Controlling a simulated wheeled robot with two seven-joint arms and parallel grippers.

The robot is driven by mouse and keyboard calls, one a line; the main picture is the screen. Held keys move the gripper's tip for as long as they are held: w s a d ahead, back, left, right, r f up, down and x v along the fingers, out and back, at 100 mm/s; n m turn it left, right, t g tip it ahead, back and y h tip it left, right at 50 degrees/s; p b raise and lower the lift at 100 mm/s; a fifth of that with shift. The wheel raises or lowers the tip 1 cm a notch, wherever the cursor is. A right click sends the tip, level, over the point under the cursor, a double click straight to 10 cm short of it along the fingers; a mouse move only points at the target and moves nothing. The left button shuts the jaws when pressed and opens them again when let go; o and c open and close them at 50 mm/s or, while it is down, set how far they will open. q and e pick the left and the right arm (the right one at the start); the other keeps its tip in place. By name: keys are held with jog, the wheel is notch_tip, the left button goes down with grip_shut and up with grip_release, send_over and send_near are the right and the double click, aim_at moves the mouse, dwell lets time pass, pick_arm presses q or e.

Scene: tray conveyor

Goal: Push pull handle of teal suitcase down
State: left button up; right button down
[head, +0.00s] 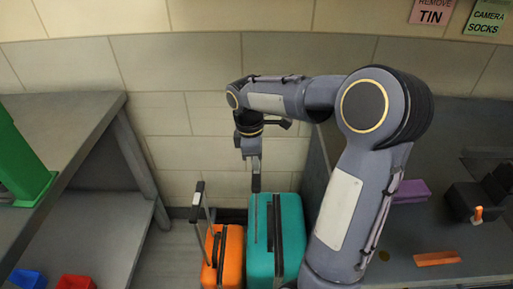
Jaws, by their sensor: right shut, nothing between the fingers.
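The teal suitcase (291,232) stands upright on the floor in the lower middle of the head view, with a dark strip or grip running along its top. I see no raised pull handle on it. Whether the handle is down or hidden behind my gripper I cannot tell. My right gripper (256,184) points down at the far end of the teal suitcase, just over or beside its far left corner. It is shut and empty. I cannot tell whether it touches the case. My left gripper is not in view.
An orange suitcase (234,250) stands close on the left, its pull handle (198,188) raised. A grey shelf table (60,125) with a green object (20,165) is at left. A grey counter (440,150) bounds the right. The tiled wall is close behind.

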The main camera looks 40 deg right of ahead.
notch_tip(320, 180, down, 27)
jog(key=b, duration=1.6)
jog(key=shift+r, duration=0.3)
jog(key=shift+w+a+r+p, duration=0.25)
jog(key=shift+w+a+p, duration=0.15)
jog(key=shift+w+a, duration=0.15)
jog(key=shift+w+a+r+p, duration=0.25)
jog(key=shift+w+a+p, duration=0.15)
jog(key=shift+a, duration=0.15)
jog(key=shift+r, duration=0.15)
notch_tip(320, 180, up, 8)
jog(key=p, duration=0.2)
jog(key=shift+w+a+f+p, duration=0.25)
jog(key=shift+w+a+p, duration=0.05)
jog(key=shift+a+p, duration=0.05)
